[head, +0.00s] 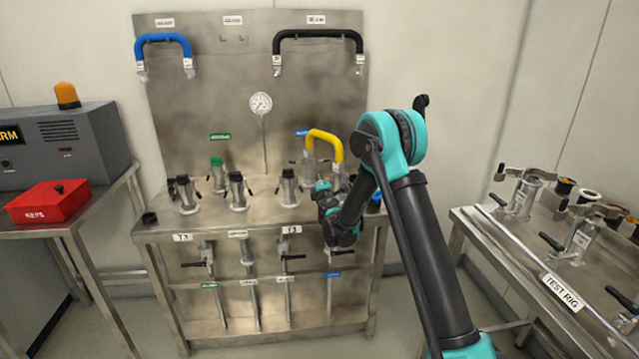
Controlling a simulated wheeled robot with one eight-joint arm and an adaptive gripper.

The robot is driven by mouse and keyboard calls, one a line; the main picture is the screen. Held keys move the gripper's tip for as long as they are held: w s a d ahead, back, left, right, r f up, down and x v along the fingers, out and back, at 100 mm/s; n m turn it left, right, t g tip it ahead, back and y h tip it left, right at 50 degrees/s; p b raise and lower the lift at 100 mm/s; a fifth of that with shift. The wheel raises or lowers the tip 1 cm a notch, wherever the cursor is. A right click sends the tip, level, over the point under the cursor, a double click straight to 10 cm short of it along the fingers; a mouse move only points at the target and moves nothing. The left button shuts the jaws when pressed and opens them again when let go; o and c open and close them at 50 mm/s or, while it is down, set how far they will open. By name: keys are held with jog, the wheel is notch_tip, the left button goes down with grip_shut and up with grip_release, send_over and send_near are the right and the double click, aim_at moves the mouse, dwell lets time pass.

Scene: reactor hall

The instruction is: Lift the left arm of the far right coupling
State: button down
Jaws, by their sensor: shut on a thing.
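A row of upright metal couplings with small black arms stands along the front of the steel bench. The far right coupling (339,181) stands at the right end, partly hidden behind my gripper and forearm. My gripper (323,187) reaches in at its left side, where its left arm sits. The jaws are shut there, but the fingertips and the left arm are too small and covered to make out clearly. How high the arm stands cannot be told. A yellow hose (324,136) arches just behind and above my gripper.
Three other couplings stand to the left: one (289,190), one (237,192) and one (186,196). A green-topped fitting (217,175) stands behind them. Black-handled valves hang below the bench edge. A test rig bench (500,245) is at right, a red key box (48,201) at left.

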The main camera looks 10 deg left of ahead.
jog(key=shift+r+m, duration=0.45)
jog(key=shift+m, duration=0.55)
jog(key=shift+d, duration=0.1)
jog(key=c, duration=1.9)
grip_release()
jog(key=shift+c, duration=0.2)
jog(key=shift+s, duration=0.1)
jog(key=v, duration=1.2)
jog(key=shift+r, duration=0.1)
